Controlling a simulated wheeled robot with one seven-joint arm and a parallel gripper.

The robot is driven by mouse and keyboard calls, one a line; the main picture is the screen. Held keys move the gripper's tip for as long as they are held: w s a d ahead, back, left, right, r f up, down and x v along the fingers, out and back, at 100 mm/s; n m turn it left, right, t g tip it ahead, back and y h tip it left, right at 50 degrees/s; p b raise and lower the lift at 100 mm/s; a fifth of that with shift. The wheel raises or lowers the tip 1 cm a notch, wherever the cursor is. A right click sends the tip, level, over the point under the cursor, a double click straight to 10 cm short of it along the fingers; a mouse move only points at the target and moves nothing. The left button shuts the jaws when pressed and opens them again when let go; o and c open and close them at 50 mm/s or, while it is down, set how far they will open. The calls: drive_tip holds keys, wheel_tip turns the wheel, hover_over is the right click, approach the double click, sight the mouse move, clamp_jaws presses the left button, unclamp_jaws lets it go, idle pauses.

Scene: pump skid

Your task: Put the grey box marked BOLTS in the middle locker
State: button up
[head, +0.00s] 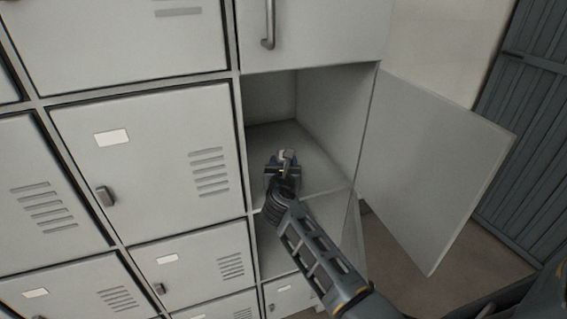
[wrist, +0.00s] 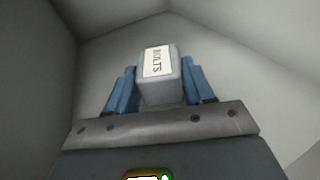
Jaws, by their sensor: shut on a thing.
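The grey box marked BOLTS (wrist: 158,78) is held between the blue fingers of my gripper (wrist: 160,88) in the wrist view, its label facing the camera. In the head view my gripper (head: 284,163) reaches into an open locker compartment (head: 333,115) in the right column, above its floor. The box (head: 288,156) shows only as a small patch there, mostly hidden by the gripper. The wrist view shows grey compartment walls around the box. I cannot tell whether the box touches the compartment floor.
The open locker door (head: 430,165) swings out to the right. Another open compartment (head: 280,245) lies below. Closed lockers (head: 150,160) fill the left, and a closed door with a handle (head: 310,30) is above. A dark ribbed panel (head: 525,120) stands at far right.

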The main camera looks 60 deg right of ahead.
drive_tip(key=shift+f, duration=0.35)
drive_tip(key=o, duration=1.2)
drive_tip(key=shift+o, duration=0.2)
drive_tip(key=shift+r, duration=0.2)
drive_tip(key=v, duration=1.2)
drive_tip(key=shift+r, duration=0.4)
